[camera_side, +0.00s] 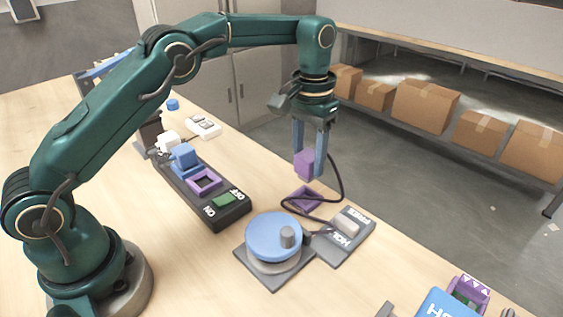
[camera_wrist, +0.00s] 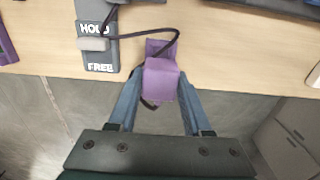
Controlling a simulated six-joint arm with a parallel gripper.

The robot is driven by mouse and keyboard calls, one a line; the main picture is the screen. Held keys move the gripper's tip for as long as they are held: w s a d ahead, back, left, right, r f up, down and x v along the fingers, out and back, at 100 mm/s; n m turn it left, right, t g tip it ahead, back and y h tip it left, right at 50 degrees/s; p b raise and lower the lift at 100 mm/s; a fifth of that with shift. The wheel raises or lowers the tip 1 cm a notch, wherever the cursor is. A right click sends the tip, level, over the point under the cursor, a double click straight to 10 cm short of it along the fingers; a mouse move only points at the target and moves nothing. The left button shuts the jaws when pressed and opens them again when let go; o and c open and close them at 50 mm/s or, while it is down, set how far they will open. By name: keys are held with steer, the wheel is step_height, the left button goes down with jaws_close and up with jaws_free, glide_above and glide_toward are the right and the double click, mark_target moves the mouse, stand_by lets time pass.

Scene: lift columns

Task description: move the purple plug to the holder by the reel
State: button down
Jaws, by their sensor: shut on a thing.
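My gripper (camera_side: 309,160) is shut on the purple plug (camera_side: 305,165) and holds it in the air above the table's far edge. In the wrist view the plug (camera_wrist: 161,80) sits between both fingers of my gripper (camera_wrist: 161,82). The holder, a purple square frame (camera_side: 304,199), lies on the table below the plug, beside the reel (camera_side: 273,236) with its blue disc and grey knob. In the wrist view the plug partly hides the holder (camera_wrist: 158,48). A dark cord (camera_side: 340,182) loops from the plug down towards the reel.
A grey block marked HOLD and FREE (camera_side: 346,232) adjoins the reel. A dark strip (camera_side: 205,197) carries a blue plug (camera_side: 184,157), an empty purple socket (camera_side: 205,181) and a green switch (camera_side: 228,199). A blue box (camera_side: 440,305) and a purple-edged part (camera_side: 468,291) stand front right.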

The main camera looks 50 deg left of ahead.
mark_target(307, 181)
steer(key=shift+f, duration=2.15)
steer(key=shift+f, duration=1)
stand_by(0.4)
steer(key=shift+c, duration=0.2)
jaws_free()
steer(key=shift+r, duration=3.55)
